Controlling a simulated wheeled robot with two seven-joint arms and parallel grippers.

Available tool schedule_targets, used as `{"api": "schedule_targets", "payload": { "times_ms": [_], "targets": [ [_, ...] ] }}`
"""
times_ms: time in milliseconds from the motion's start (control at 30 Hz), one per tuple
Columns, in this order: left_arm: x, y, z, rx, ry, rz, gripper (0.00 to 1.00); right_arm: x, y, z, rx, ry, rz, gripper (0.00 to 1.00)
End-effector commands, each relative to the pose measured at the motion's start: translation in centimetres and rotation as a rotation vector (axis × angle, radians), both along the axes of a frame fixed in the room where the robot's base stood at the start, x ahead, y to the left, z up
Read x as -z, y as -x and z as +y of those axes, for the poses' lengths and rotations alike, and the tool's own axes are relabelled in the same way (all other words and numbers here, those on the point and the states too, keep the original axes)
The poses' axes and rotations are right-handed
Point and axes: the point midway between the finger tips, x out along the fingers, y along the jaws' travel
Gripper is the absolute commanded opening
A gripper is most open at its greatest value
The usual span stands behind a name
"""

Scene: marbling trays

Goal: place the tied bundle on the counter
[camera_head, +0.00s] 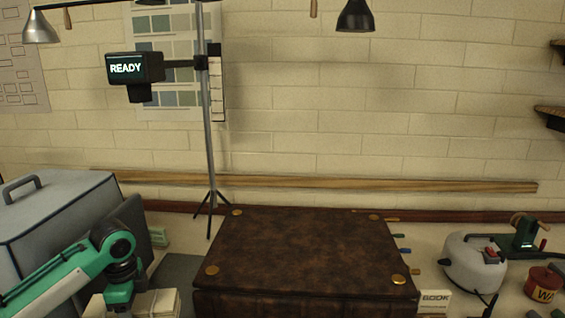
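A cream, layered block (158,303), possibly the tied bundle, shows at the bottom edge left of centre. Its lower part is cut off by the frame, and I cannot make out a tie on it. My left arm comes in from the left, and its green and black wrist end, with the upper part of my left gripper (118,296), points down beside and partly in front of this block. The fingertips are not visible, so I cannot tell whether they hold it. The pale counter (171,250) shows in strips between objects. My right gripper is not in view.
A large brown leather-covered book or case (300,250) with brass studs fills the centre. A grey case (60,215) stands left, and a thin stand (207,150) with a "READY" display (135,67) behind. A grey-white device (474,262) and red tin (542,285) are right.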

Motion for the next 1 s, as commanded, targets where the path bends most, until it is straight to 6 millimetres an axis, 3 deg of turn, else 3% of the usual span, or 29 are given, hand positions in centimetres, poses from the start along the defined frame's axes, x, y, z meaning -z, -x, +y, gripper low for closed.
{"api": "schedule_targets", "payload": {
  "times_ms": [467,1000],
  "targets": [
    [2.4,3.8,-5.2,-0.523,-0.006,-0.016,0.21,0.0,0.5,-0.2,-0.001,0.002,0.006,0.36],
    [4.9,9.7,-10.8,-1.161,0.009,-0.014,0.21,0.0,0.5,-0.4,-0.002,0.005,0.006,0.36]
  ]
}}
